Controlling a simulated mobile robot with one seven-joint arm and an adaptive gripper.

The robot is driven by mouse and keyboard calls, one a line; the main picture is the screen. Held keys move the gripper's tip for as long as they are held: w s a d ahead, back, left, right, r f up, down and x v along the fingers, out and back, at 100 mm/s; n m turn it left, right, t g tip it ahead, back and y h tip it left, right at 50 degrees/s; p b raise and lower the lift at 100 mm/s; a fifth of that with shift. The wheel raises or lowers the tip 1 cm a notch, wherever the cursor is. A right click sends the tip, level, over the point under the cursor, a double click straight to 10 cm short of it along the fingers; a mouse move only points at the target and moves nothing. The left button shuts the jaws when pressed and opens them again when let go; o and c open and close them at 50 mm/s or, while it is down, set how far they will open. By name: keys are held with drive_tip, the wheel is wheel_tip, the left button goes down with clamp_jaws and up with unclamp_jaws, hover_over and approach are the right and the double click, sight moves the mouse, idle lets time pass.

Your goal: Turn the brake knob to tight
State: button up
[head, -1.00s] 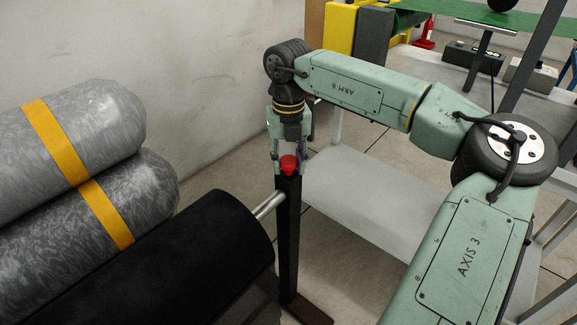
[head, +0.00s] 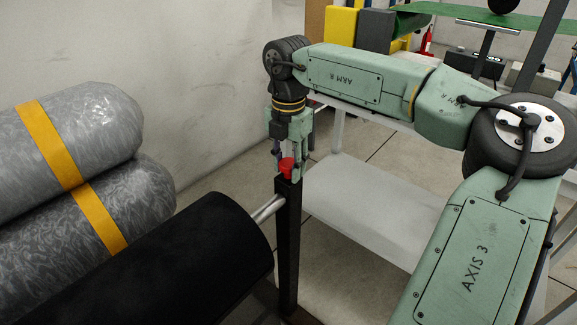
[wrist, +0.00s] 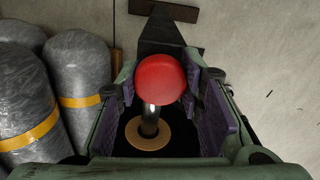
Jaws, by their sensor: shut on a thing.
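The red brake knob (head: 287,167) sits on top of a black upright post (head: 288,240). In the wrist view the knob (wrist: 160,79) is a rounded red cap on a dark metal stem, with a tan ring (wrist: 148,134) around the stem's base. My gripper (head: 290,160) points down from above the post, its fingers on either side of the knob. It is shut on the knob; the wrist view shows the purple-lined fingers (wrist: 208,112) flanking it. Any mark for tight is not visible.
A black roll (head: 200,255) on a metal rod adjoins the post at left. Grey wrapped cylinders with yellow bands (head: 70,170) lie behind it. A pale wall stands behind. A light grey shelf (head: 375,210) is to the right of the post.

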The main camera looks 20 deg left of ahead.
sight(288, 162)
drive_tip(key=shift+m, duration=0.4)
drive_tip(key=o, duration=1.2)
wheel_tip(288, 162, up, 12)
drive_tip(key=shift+r, duration=0.1)
drive_tip(key=shift+s, duration=0.1)
idle(0.3)
